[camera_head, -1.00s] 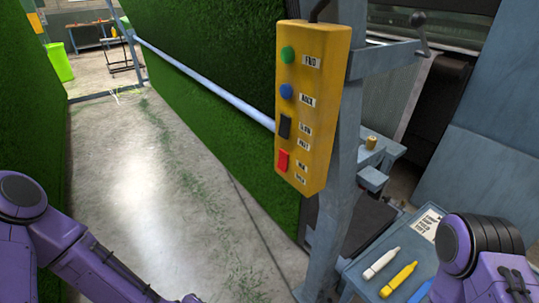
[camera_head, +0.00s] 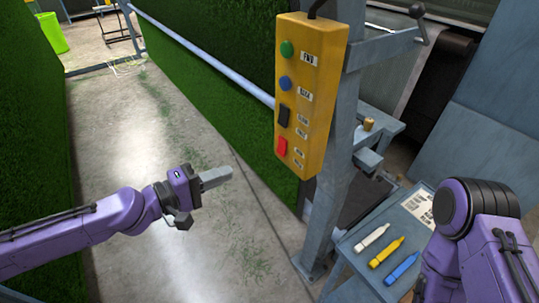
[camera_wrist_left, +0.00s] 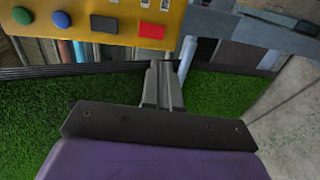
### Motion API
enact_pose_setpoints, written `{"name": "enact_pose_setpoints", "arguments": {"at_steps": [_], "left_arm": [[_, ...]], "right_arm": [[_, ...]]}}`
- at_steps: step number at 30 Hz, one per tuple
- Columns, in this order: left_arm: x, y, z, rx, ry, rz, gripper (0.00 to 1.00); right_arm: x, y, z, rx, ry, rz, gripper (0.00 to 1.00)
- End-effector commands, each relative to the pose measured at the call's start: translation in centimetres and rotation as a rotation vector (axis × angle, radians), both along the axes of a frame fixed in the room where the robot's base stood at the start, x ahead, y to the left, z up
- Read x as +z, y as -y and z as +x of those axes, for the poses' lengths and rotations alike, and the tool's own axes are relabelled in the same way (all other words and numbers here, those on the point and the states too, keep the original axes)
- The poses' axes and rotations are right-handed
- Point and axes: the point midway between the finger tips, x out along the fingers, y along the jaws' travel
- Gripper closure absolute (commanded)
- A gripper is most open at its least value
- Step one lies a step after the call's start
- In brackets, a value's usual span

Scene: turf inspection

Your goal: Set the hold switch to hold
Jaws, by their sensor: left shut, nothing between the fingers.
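A yellow control box (camera_head: 312,95) hangs from a grey post. Down its face are a green button (camera_head: 286,48), a blue button (camera_head: 285,83), a black rocker switch (camera_head: 283,116) and a red switch (camera_head: 281,146). Small white labels sit beside them, too blurred to read surely; which way the red switch is set cannot be told. My left gripper (camera_head: 217,177) is shut and empty, left of and apart from the box. In the left wrist view the fingers (camera_wrist_left: 164,84) point toward the box, with the red switch (camera_wrist_left: 152,30) just above their tips. My right gripper is out of view.
The grey post (camera_head: 337,170) stands right behind the box. A blue-grey tray table (camera_head: 352,243) at lower right holds white, yellow and blue markers (camera_head: 403,267) and a paper. Green turf (camera_head: 200,85) hangs behind a long rail (camera_head: 200,55). The aisle floor (camera_head: 125,150) is open.

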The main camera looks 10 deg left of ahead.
Motion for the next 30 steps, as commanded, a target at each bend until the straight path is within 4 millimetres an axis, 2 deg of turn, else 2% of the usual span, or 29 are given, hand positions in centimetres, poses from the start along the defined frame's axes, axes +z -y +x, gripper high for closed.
{"name": "enact_pose_setpoints", "arguments": {"at_steps": [5,11,19,23,30], "left_arm": [[-0.5,0.2,0.3,0.000,-0.001,0.002,1.00],[-1.6,1.9,1.7,-0.004,0.003,0.007,1.00],[-2.3,5.6,5.4,-0.003,0.000,0.005,1.00],[-2.3,7.5,7.2,-0.003,-0.003,0.003,1.00],[-1.9,9.6,9.5,0.000,-0.004,-0.001,1.00]], "right_arm": [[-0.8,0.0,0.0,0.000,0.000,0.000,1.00],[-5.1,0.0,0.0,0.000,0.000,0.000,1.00],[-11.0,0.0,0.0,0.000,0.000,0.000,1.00],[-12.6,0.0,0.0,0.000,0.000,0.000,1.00],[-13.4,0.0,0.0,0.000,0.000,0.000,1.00]]}}
